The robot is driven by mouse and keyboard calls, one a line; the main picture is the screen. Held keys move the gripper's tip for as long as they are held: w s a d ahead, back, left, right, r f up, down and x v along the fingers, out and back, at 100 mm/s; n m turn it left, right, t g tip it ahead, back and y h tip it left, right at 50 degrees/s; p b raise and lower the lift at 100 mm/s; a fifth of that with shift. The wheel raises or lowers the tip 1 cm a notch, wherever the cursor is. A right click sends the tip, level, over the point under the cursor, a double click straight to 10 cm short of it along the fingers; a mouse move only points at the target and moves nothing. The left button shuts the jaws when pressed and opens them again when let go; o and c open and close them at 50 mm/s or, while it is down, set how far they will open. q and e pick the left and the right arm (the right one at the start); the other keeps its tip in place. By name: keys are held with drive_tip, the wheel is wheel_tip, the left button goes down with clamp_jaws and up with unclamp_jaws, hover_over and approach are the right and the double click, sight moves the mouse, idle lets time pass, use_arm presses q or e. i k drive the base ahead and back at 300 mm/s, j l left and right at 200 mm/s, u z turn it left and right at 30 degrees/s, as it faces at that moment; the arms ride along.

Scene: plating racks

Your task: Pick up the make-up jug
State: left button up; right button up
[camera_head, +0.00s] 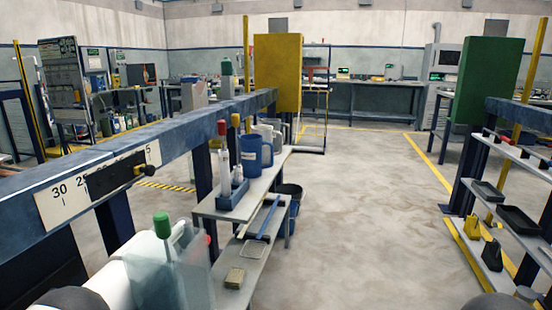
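A blue jug (256,154) with a handle on its right side stands upright on the top of a narrow grey shelf unit (225,207) left of centre. Pale grey jugs (271,133) stand close behind it, partly hidden by it. No label tells me which one is the make-up jug; the blue one is the nearest and most fully visible. Neither of my grippers shows. Dark rounded parts at the bottom left and bottom right edges may be mine, but no fingers are visible there.
A blue rack beam (190,123) runs along the left, above and behind the shelf. Bottles in a blue holder (232,195) stand just in front of the blue jug. A rack with sloped shelves (500,215) stands right. The floor (350,215) between is clear.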

sight(250, 144)
drive_tip(key=i+l+z, duration=0.25)
drive_tip(key=i+l, duration=0.15)
drive_tip(key=i+l+z, duration=0.2)
drive_tip(key=i, duration=0.3)
drive_tip(key=i+l+z, duration=0.25)
drive_tip(key=i+u, duration=0.45)
drive_tip(key=i+l+u, duration=0.2)
drive_tip(key=u, duration=0.2)
drive_tip(key=i+l+u, duration=0.3)
drive_tip(key=u, duration=0.15)
drive_tip(key=i+l+u, duration=0.4)
drive_tip(key=k, duration=0.1)
